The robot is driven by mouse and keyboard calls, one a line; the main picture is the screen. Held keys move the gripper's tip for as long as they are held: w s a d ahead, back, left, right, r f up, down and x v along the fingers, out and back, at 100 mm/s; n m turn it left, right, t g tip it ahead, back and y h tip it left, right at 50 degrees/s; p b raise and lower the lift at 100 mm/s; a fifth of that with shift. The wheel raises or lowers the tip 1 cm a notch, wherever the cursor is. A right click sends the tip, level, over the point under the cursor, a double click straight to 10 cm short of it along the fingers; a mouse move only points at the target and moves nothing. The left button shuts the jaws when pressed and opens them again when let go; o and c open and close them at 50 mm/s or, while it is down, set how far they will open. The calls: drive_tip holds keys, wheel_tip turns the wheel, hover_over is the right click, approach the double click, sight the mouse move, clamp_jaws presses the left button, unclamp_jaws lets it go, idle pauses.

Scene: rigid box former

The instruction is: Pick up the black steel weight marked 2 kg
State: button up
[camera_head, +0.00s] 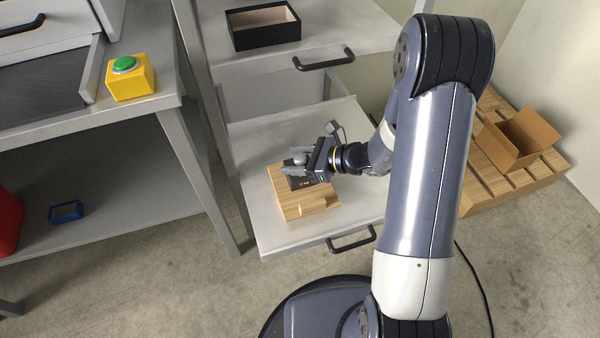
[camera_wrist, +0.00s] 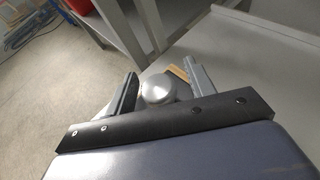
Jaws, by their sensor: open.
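The black steel weight (camera_head: 302,183) sits on a wooden block (camera_head: 310,206) in the open drawer (camera_head: 270,233). Pale marking shows on its front face, too small to read. Its round silver knob (camera_head: 299,158) stands up between the fingers of my gripper (camera_head: 296,164). In the wrist view the knob (camera_wrist: 158,89) lies between the two open fingertips (camera_wrist: 163,78), nearer the left finger, with a gap to the right one. A corner of the wooden block (camera_wrist: 179,73) shows there too. The gripper hides much of the weight's top and right side.
A black open box (camera_head: 262,27) stands on the bench top above the drawer. A yellow box with a green button (camera_head: 124,66) is on the left table. A cardboard box (camera_head: 517,137) sits on a wooden pallet (camera_head: 480,190) at right. The drawer floor is bare around the block.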

drive_tip(key=shift+w+a+f, duration=0.1)
drive_tip(key=shift+a, duration=0.15)
drive_tip(key=shift+c, duration=0.4)
clamp_jaws()
idle(0.5)
drive_tip(key=shift+r, duration=0.2)
idle(0.3)
